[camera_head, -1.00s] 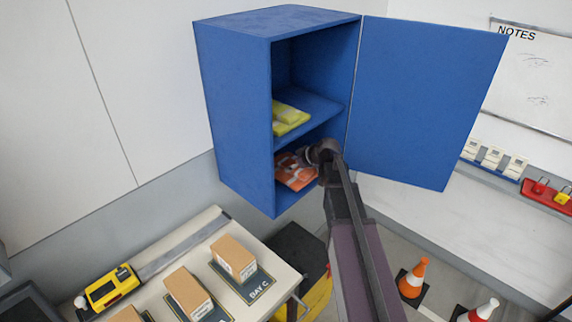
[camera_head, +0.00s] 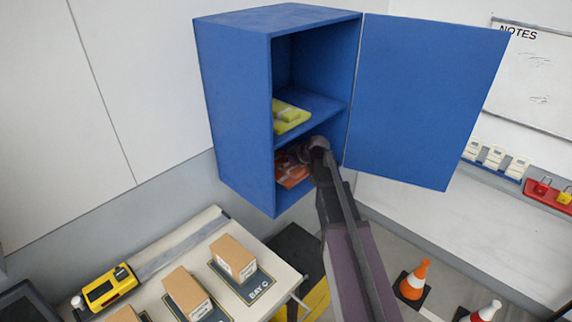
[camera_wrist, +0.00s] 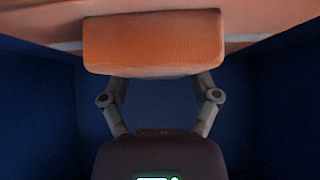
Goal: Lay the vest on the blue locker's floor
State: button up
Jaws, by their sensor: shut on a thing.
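The blue locker (camera_head: 236,120) hangs on the wall with its door (camera_head: 425,105) open to the right. The orange vest (camera_head: 291,172) is inside the lower compartment, close to the locker floor (camera_head: 290,203). In the head view I cannot tell whether it touches the floor. My gripper (camera_head: 312,160) reaches into that compartment from the right, partly hidden behind my arm. In the wrist view the folded orange vest (camera_wrist: 155,43) fills the top of the picture, and my gripper (camera_wrist: 159,82) is shut on it.
A yellow folded vest (camera_head: 290,116) lies on the locker's middle shelf (camera_head: 315,104), above my gripper. A bench (camera_head: 215,219) with cardboard boxes (camera_head: 233,258) and a yellow device (camera_head: 109,288) stands below left. Cones (camera_head: 413,280) stand on the floor at right.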

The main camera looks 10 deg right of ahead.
jog(key=shift+f, duration=0.15)
jog(key=o, duration=1.1)
jog(key=shift+r, duration=0.2)
jog(key=shift+p+v, duration=0.8)
jog(key=shift+v, duration=0.15)
jog(key=p+v, duration=0.7)
jog(key=v, duration=0.3)
jog(key=shift+f, duration=0.1)
jog(key=s+a+f+m+g+h, duration=0.2)
jog(key=s+m+g, duration=0.1)
jog(key=s, duration=0.8)
jog(key=s+a+f+m+g+h, duration=0.3)
jog(key=s+m+g, duration=0.1)
jog(key=s, duration=0.7)
jog(key=shift+f, duration=0.2)
